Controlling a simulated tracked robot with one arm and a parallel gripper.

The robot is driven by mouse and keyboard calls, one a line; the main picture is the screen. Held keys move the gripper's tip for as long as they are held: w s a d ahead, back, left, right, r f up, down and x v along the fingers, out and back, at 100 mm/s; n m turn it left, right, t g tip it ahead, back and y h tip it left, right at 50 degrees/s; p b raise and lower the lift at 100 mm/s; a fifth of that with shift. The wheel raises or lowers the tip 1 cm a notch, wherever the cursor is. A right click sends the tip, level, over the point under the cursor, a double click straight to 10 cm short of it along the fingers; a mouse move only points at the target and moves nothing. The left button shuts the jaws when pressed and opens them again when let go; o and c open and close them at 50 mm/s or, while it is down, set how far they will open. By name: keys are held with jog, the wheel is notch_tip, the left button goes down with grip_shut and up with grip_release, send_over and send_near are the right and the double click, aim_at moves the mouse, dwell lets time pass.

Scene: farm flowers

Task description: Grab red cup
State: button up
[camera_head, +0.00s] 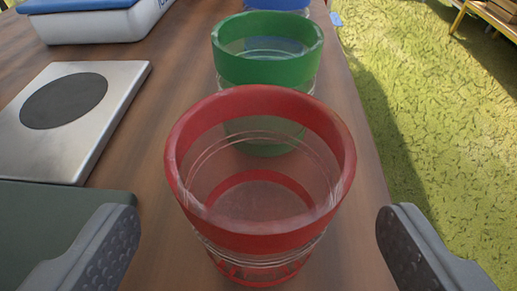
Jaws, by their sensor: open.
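The red cup (262,242) is a clear cup with a thick red rim and a red band near its base. It stands upright on the wooden table, near the bottom middle of the view. My gripper (258,240) is open, with one dark padded finger at the lower left and one at the lower right. The cup is between the two fingers in the picture, with a visible gap on each side. I cannot tell how far the fingertips reach beside the cup.
A green-rimmed cup (268,68) stands right behind the red one, with a blue thing (277,5) beyond. A metal plate with a dark disc (125,82) and a dark green object (60,215) lie left. A white-and-blue box (95,25) is at the back left. Grass lies beyond the table's right edge.

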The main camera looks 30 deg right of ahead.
aim_at(258, 127)
jog(key=shift+w+d+f, duration=0.1)
jog(key=shift+w+d, duration=0.4)
jog(key=shift+w, duration=0.45)
jog(key=shift+w+d+f, duration=0.1)
jog(key=shift+w+d, duration=0.45)
jog(key=shift+w, duration=0.35)
jog(key=shift+w+d+f, duration=0.1)
jog(key=shift+w+d, duration=0.4)
jog(key=shift+w, duration=0.45)
jog(key=c, duration=1.1)
